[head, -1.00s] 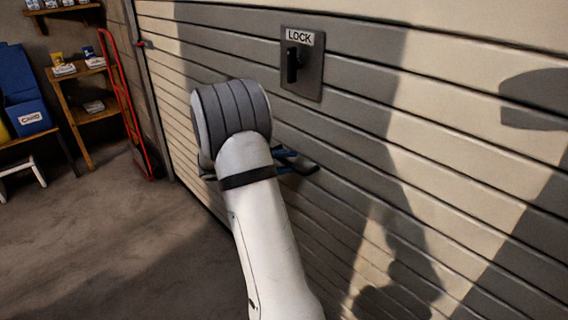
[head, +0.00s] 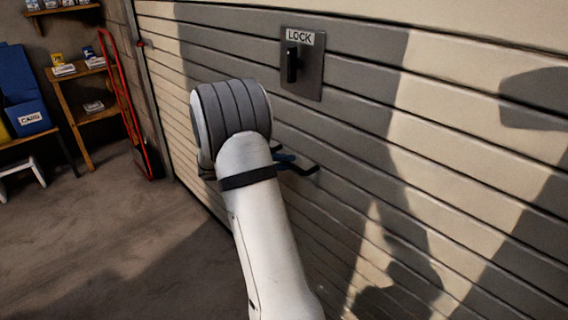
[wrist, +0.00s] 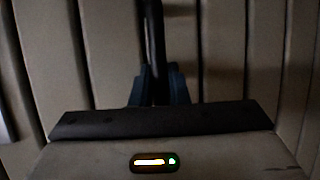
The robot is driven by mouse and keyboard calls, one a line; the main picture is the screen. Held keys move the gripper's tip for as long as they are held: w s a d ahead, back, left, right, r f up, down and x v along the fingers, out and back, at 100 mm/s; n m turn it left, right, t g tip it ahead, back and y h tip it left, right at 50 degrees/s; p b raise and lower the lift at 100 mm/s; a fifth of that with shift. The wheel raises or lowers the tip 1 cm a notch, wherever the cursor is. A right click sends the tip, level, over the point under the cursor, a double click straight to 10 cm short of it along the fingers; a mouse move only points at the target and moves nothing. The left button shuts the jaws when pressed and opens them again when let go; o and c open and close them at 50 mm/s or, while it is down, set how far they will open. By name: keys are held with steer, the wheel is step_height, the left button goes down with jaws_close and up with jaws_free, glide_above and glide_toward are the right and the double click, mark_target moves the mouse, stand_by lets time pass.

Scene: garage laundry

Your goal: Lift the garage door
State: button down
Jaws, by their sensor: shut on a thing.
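The garage door (head: 440,130) is a cream slatted panel filling most of the head view; its slats also show in the wrist view (wrist: 220,45). A dark handle bar (head: 304,169) stands out from it, partly hidden behind my arm. In the wrist view the dark bar (wrist: 153,35) runs down between my blue fingers. My gripper (wrist: 158,82) is shut on this handle; in the head view only a bit of blue finger (head: 284,157) shows beside the wrist. A plate marked LOCK (head: 312,75) with a black, upright lever (head: 292,65) sits on the door above the handle.
A red hand truck (head: 128,110) leans by the door's left edge. A wooden shelf (head: 85,118) and a blue bin (head: 27,118) stand farther left. The concrete floor (head: 110,235) between is clear.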

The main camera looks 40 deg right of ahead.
step_height(320, 180, up, 26)
steer(key=p, duration=1)
steer(key=shift+p, duration=0.35)
steer(key=c, duration=1.4)
jaws_free()
steer(key=shift+d+f, duration=0.1)
steer(key=shift+f, duration=0.05)
steer(key=v, duration=0.7)
steer(key=shift+a, duration=0.4)
